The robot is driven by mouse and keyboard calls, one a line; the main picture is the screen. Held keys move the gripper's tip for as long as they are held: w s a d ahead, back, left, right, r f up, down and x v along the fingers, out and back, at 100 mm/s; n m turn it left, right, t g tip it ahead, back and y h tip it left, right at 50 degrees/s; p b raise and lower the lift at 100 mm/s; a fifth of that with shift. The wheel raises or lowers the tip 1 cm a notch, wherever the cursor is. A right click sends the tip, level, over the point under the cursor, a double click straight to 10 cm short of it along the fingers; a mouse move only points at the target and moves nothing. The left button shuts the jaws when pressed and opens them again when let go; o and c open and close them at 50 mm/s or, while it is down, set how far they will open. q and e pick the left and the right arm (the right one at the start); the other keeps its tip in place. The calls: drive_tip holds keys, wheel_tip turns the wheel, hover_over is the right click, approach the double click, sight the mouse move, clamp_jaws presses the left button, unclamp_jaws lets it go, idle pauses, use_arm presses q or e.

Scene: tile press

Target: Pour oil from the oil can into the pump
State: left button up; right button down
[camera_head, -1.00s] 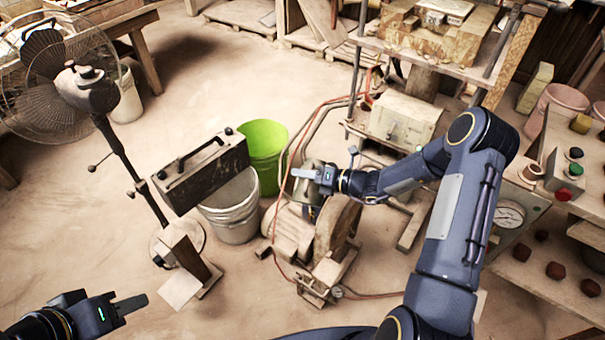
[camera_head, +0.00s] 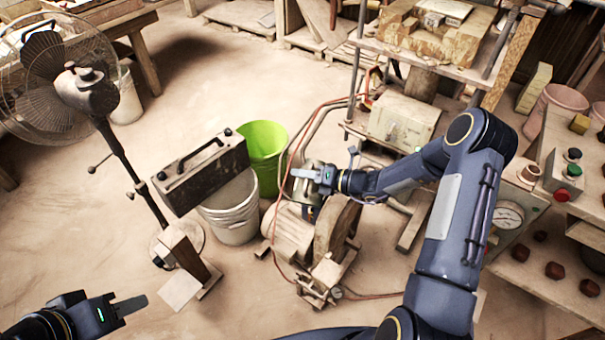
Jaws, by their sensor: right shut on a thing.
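The pump (camera_head: 338,228) is the low, worn, dusty machine on the floor in the middle of the head view, with a round wheel-like part and hoses around it. My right gripper (camera_head: 305,174) is above its far left part, its fingers pointing left. It is shut on a small greyish thing, which I take to be the oil can; the gripper and the machine behind hide most of it, and its spout and tilt cannot be told. No oil stream shows. My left gripper (camera_head: 130,305) is low at the left, away from everything; its finger gap cannot be seen.
A dark case (camera_head: 203,172) sits on a white bucket (camera_head: 232,208), next to a green bucket (camera_head: 264,155). A standing fan (camera_head: 85,90) is at the left. A shelf and press with gauge (camera_head: 508,215) fill the right.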

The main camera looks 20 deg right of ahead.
drive_tip(key=shift+w+d+r+p, duration=0.2)
drive_tip(key=shift+w+r+p, duration=0.15)
drive_tip(key=shift+r+p, duration=0.1)
idle(0.8)
drive_tip(key=shift+s+r+m, duration=0.1)
drive_tip(key=shift+m, duration=0.2)
